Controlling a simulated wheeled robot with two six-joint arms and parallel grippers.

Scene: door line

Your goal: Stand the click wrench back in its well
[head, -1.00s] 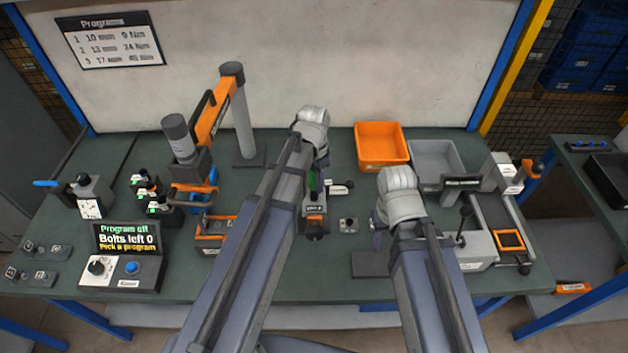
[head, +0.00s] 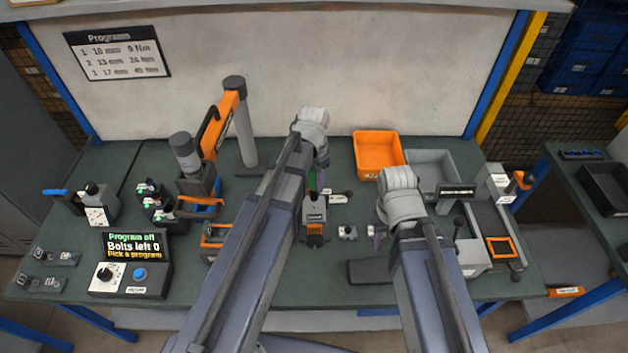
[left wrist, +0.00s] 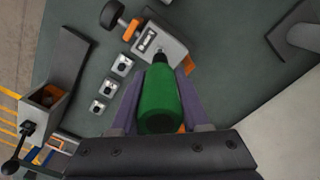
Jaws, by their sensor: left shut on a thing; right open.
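My left gripper (left wrist: 155,110) is shut on a green handle (left wrist: 160,100), which I take to be the click wrench. In the head view only a sliver of the green handle (head: 313,182) shows, beside my left wrist and behind the grey block (head: 315,210). My right gripper (head: 376,232) is open above the bench, mostly hidden by its wrist.
Small grey fittings (head: 347,233) lie right of the block. An orange bin (head: 378,155) and a grey bin (head: 434,172) stand behind. A control box (head: 130,278) reads "Bolts left 0". A tool on an orange arm (head: 215,125) stands at left. Bare bench (head: 325,280) lies in front.

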